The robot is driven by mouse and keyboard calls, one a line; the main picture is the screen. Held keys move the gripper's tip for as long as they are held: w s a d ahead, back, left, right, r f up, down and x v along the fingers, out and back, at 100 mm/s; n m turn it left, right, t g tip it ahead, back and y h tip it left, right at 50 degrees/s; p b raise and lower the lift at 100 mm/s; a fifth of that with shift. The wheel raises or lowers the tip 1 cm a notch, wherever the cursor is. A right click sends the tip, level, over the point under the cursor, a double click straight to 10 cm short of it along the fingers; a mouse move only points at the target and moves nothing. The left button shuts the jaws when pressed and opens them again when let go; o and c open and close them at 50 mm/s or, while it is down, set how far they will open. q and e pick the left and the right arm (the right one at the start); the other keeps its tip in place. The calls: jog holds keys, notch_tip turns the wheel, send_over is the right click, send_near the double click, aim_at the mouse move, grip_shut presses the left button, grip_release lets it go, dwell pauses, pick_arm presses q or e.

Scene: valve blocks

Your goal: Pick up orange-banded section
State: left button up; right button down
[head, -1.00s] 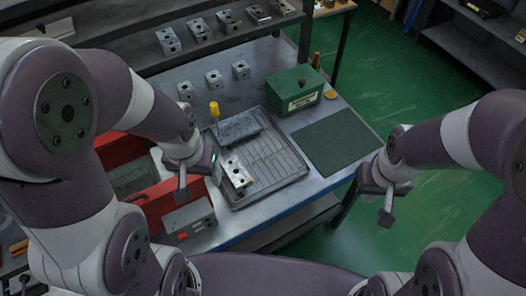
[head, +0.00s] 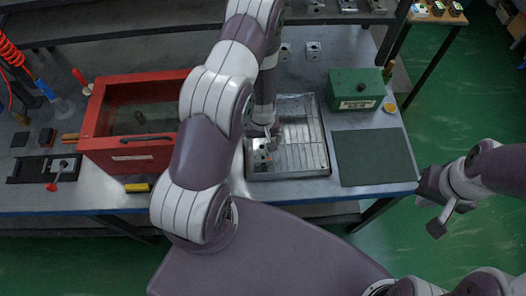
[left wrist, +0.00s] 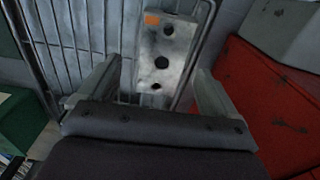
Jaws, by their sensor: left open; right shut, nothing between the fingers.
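The orange-banded section is a grey metal block (left wrist: 163,62) with dark holes in its face and an orange mark at one end, in the left wrist view. It lies on the wire rack of a metal tray (head: 317,165); in the head view the block (head: 261,157) is small and partly hidden by my left arm. My left gripper (left wrist: 157,72) is open, its fingers either side of the block's near end. I cannot tell whether they touch it. In the head view my left gripper (head: 266,131) is over the tray's left part. My right gripper (head: 437,215) is shut and empty, off the table's right side.
A red box (head: 128,155) stands left of the tray, close beside my left gripper in the wrist view. A green box (head: 357,90) stands at the back right. A dark green mat (head: 374,158) lies right of the tray. Several blocks stand along the back.

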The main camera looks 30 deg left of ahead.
aim_at(262, 146)
pick_arm(q)
notch_tip(262, 146, down, 4)
jog(key=shift+s+a+f+b, duration=0.1)
jog(key=shift+s+f+b, duration=0.05)
jog(key=shift+b, duration=0.5)
jog(key=shift+c, duration=0.9)
jog(key=c, duration=1.2)
